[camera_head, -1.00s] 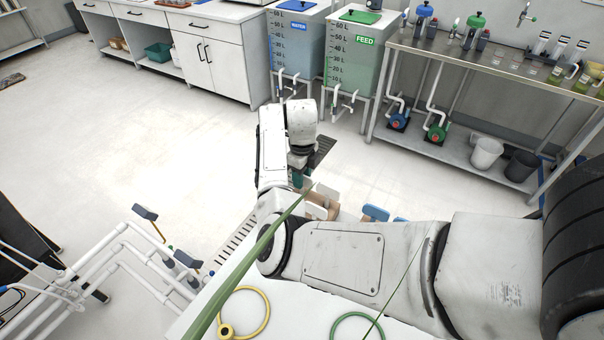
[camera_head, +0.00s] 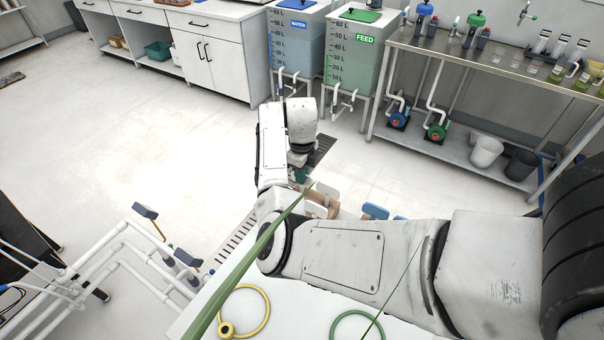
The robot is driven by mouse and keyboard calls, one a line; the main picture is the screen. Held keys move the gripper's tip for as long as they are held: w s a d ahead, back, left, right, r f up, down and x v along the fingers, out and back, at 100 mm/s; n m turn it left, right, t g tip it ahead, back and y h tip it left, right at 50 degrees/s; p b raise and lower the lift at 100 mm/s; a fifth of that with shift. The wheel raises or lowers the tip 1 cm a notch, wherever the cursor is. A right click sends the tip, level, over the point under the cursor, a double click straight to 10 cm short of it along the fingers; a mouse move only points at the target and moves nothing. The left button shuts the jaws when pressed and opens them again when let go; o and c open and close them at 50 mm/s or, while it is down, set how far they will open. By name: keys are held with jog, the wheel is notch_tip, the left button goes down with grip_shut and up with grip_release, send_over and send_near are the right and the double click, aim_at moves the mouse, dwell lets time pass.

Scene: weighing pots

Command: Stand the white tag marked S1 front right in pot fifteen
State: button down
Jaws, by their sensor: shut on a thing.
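My gripper (camera_head: 299,174) points down beyond my arm, low over a brown holder (camera_head: 331,201), and my wrist and arm hide most of it. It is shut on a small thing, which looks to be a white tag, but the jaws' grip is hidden. White tags (camera_head: 326,190) stand in the brown holder just right of my gripper. No marking on them can be read. No pot numbered fifteen can be made out. Long green leaves (camera_head: 264,232) cross the view in front of my arm.
A white surface with a yellow ring (camera_head: 262,296) and a green ring (camera_head: 358,313) lies below my arm. Blue pieces (camera_head: 376,211) lie right of the holder. White pipework (camera_head: 110,250) stands at left. WATER and FEED tanks (camera_head: 352,60) and a steel bench stand behind.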

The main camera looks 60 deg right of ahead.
jog(key=shift+r+p, duration=3.4)
jog(key=shift+r, duration=0.8)
